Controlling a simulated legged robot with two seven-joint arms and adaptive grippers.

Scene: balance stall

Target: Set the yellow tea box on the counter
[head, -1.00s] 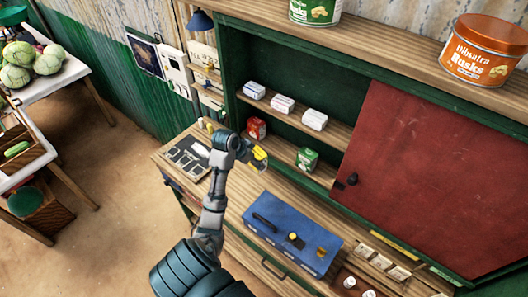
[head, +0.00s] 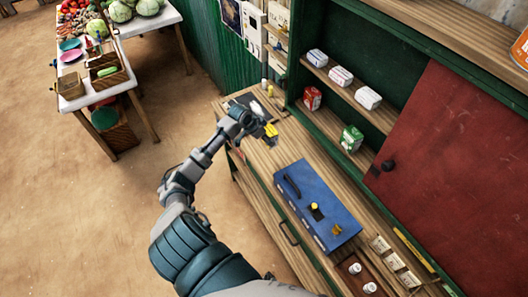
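My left gripper (head: 268,134) is over the back left part of the wooden counter (head: 262,160). It appears shut on the yellow tea box (head: 271,130), a small yellow block at its fingertips, partly hidden by the gripper. I cannot tell whether the box touches the counter or hangs just above it. My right gripper is not in view.
A blue case (head: 318,205) lies on the counter to the right. A dark tray (head: 250,104) lies behind the gripper. Red (head: 312,98) and green (head: 350,139) boxes stand on the lower shelf, white packs above. A red panel (head: 445,165) covers the right shelves.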

